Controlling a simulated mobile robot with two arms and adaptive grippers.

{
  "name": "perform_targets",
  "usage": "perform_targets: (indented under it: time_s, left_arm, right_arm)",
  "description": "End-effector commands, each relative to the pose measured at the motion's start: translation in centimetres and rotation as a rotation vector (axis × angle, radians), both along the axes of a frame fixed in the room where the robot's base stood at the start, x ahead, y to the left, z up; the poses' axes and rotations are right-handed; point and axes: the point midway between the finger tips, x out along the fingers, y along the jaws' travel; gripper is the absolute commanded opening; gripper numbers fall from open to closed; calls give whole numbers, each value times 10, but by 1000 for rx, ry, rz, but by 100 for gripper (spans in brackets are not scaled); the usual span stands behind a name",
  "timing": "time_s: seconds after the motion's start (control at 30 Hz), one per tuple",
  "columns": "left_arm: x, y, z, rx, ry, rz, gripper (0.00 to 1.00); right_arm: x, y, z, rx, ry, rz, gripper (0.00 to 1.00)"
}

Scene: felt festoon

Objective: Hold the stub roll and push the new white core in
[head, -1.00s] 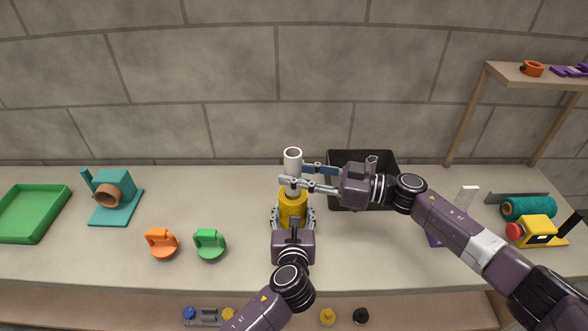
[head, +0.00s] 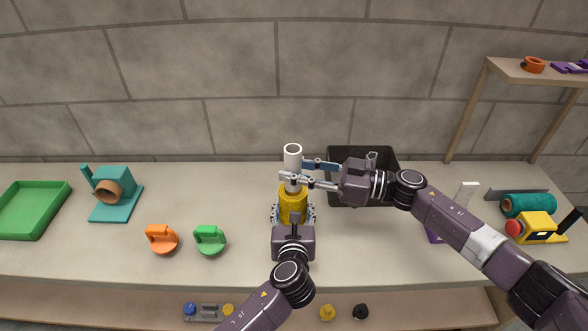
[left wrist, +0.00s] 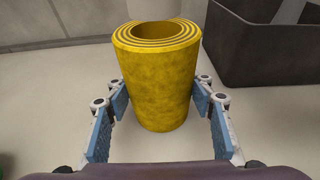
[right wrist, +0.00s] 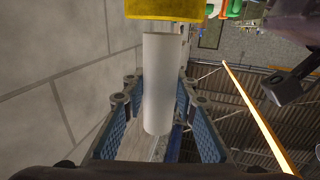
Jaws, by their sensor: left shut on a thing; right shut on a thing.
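The yellow stub roll (head: 293,206) stands upright on the bench, its wound layers and open hollow showing on top in the left wrist view (left wrist: 155,80). My left gripper (head: 293,216) is shut around its sides, one pad on each side. The white core (head: 293,158) is an upright hollow tube above the roll. My right gripper (head: 308,176) is shut on the core from the right; the core also shows between its fingers in the right wrist view (right wrist: 160,85). No core shows inside the roll's hollow. Whether their ends touch is unclear.
A black bin (head: 345,198) stands behind my right gripper. To the left are an orange piece (head: 161,240), a green piece (head: 209,241), a teal stand (head: 118,208) and a green tray (head: 62,193). A teal roll (head: 528,205) and a yellow device (head: 537,227) stand right.

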Motion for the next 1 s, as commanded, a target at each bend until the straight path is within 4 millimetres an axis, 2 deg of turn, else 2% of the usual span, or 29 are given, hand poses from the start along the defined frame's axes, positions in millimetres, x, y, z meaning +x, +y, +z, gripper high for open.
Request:
perform_targets:
  time_s: [0.03, 0.33, 1.0]
  left_arm:
    - [-2, 0, -6, 1, 11, 1, 19]
    - [-2, 0, -6, 1, 12, 1, 19]
    - [-3, 1, -7, 2, 13, 0, 19]
  right_arm:
    - [0, 0, 0, 0, 0, 0, 3]
    - [0, 0, -1, 0, 0, 0, 3]
    - [0, 0, -21, 1, 1, 0, 3]
